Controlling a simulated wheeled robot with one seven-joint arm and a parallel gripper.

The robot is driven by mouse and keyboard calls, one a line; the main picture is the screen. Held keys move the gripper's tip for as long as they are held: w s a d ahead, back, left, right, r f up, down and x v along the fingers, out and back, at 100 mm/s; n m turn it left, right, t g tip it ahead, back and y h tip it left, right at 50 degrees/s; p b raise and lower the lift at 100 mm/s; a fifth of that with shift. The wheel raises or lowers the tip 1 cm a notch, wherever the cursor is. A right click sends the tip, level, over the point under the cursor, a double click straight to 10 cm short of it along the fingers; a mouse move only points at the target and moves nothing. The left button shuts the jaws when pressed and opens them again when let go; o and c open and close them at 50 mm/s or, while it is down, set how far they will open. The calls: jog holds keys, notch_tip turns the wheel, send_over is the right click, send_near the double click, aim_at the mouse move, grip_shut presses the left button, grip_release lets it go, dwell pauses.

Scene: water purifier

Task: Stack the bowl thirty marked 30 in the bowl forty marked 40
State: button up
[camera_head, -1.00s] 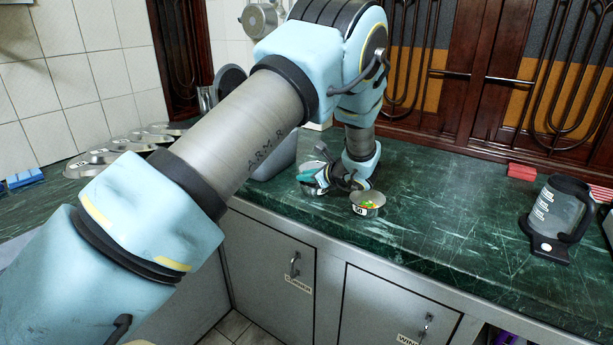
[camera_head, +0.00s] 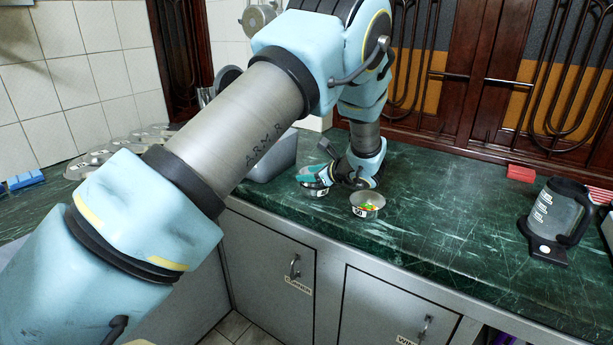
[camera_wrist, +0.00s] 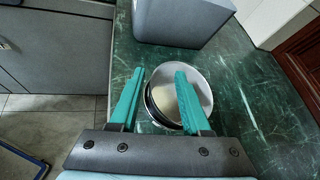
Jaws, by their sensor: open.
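A small metal bowl (camera_head: 315,191) stands near the counter's front edge, partly covered by my gripper (camera_head: 312,177). The wrist view shows a round metal bowl (camera_wrist: 199,84) under and between my two teal fingers (camera_wrist: 159,72), which are apart. A dark inner curve shows along its left side; I cannot tell whether this is a second bowl nested inside. No number is readable on it.
A grey container (camera_head: 272,160) stands behind the bowls, close to my arm. A dark jug on a stand (camera_head: 555,215) is at the right, with red blocks (camera_head: 521,173) behind. The green counter between is clear. Its front edge is close to the bowls.

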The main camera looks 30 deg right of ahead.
jog(key=b+v, duration=0.2)
jog(key=v, duration=0.8)
jog(key=shift+s, duration=0.2)
jog(key=w+a+f+n+g+y, duration=0.15)
jog(key=a+n+g, duration=0.3)
jog(key=a, duration=0.75)
jog(key=w+a+n+g+y, duration=0.1)
jog(key=w+a+n+g, duration=0.35)
jog(key=a, duration=0.75)
jog(key=s+a+n+g+h, duration=0.1)
jog(key=s+a+n+h, duration=0.1)
jog(key=s+a+n, duration=0.4)
jog(key=s+a+r+n+g+h, duration=0.1)
jog(key=s+a+n+h, duration=0.2)
jog(key=s+a+n, duration=0.4)
jog(key=shift+a+r+n, duration=0.3)
jog(key=shift+a+n, duration=3.6)
jog(key=shift+a, duration=0.3)
